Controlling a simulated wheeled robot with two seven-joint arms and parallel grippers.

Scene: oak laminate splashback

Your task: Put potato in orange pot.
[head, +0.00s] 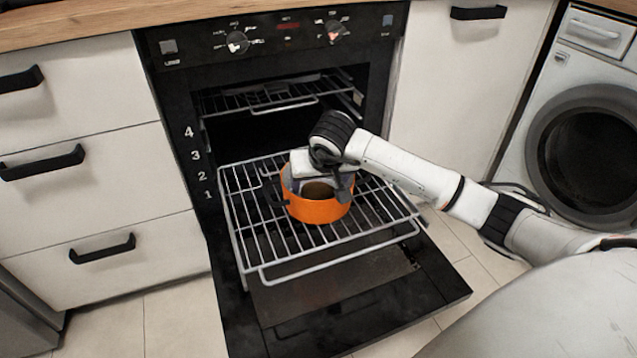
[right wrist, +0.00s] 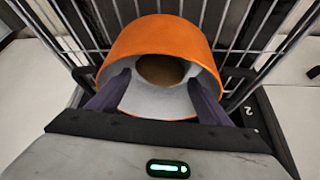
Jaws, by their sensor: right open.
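The orange pot (head: 318,211) stands on the pulled-out oven rack; its inside is light grey. The brown potato (head: 318,190) is inside the pot, near its bottom. In the right wrist view the potato (right wrist: 161,69) shows between my fingers, inside the pot (right wrist: 130,42). My right gripper (head: 320,181) is over the pot, pointing down into it. Its two dark fingers (right wrist: 160,82) are spread apart, one on each side of the potato, with a gap visible around it. Whether the fingers touch the pot's wall I cannot tell. My left gripper is not in view.
The wire rack (head: 250,243) sticks out over the black open oven door (head: 420,292). Another rack (head: 265,97) is higher inside the oven. White drawers (head: 95,190) are on the left, a washing machine (head: 535,80) on the right. The rack's front part is bare.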

